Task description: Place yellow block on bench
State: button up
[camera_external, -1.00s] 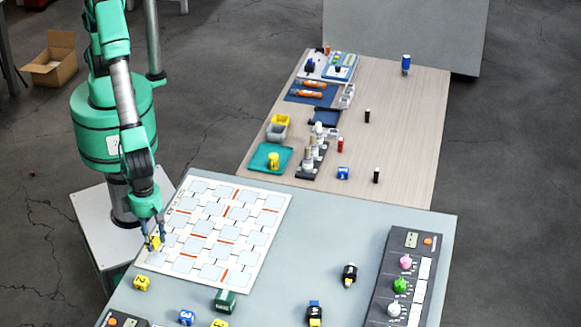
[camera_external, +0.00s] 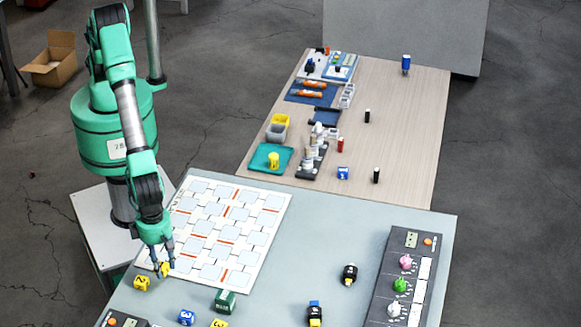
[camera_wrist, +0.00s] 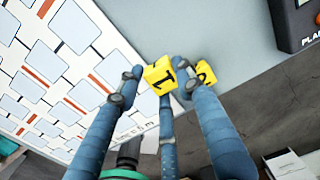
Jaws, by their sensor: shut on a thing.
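A yellow block (camera_wrist: 160,76) marked 1 is held between the fingers of my gripper (camera_wrist: 152,85) in the wrist view. In the external view, my gripper (camera_external: 164,268) is low over the near left part of the grey bench (camera_external: 330,230), with the yellow block (camera_external: 164,269) at its fingertips. I cannot tell whether the block touches the bench. A second yellow block (camera_external: 142,283), marked 2, lies just left of the gripper; it also shows in the wrist view (camera_wrist: 205,73), partly hidden behind a finger.
The white grid board (camera_external: 228,235) lies beside the gripper. A blue block (camera_external: 186,317), a green block (camera_external: 224,301) and another yellow block (camera_external: 219,323) lie nearer the front. A dark panel with coloured knobs (camera_external: 405,275) stands at the right. The bench's middle is largely clear.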

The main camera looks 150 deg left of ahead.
send_over(169, 293)
jog(key=shift+a+f+b, duration=0.1)
jog(key=shift+f+b, duration=0.15)
jog(key=shift+b, duration=0.15)
jog(key=shift+f, duration=0.1)
jog(key=shift+f+b, duration=0.6)
jog(key=shift+f, duration=1.05)
jog(key=o, duration=0.9)
jog(key=shift+f, duration=0.15)
jog(key=shift+o, duration=0.2)
notch_tip(169, 293, up, 12)
jog(key=p, duration=0.3)
